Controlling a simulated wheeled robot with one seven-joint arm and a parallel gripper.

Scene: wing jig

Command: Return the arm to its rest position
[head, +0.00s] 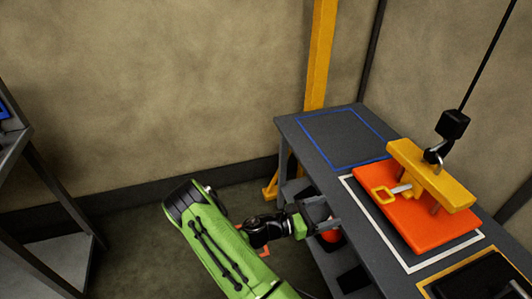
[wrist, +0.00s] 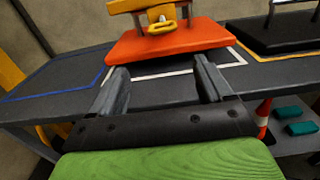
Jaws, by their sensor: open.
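My green arm reaches up from the bottom of the head view. My gripper (head: 325,212) is at the near edge of the dark workbench (head: 296,128). In the wrist view my gripper (wrist: 160,78) has its two fingers wide apart with nothing between them. Beyond the fingertips lies an orange block (head: 399,224) inside a white outline on the bench. It also shows in the wrist view (wrist: 170,42). A yellow lifting bar (head: 430,175) stands on the block. My fingers look apart from the block.
A black hook (head: 452,125) on a cable hangs at the yellow bar. A blue outlined area (head: 340,138) on the bench is empty. A black item (head: 485,280) lies in a yellow outline. A yellow post (head: 319,55) stands behind. Teal pieces (wrist: 288,112) and a cone (wrist: 263,115) sit below.

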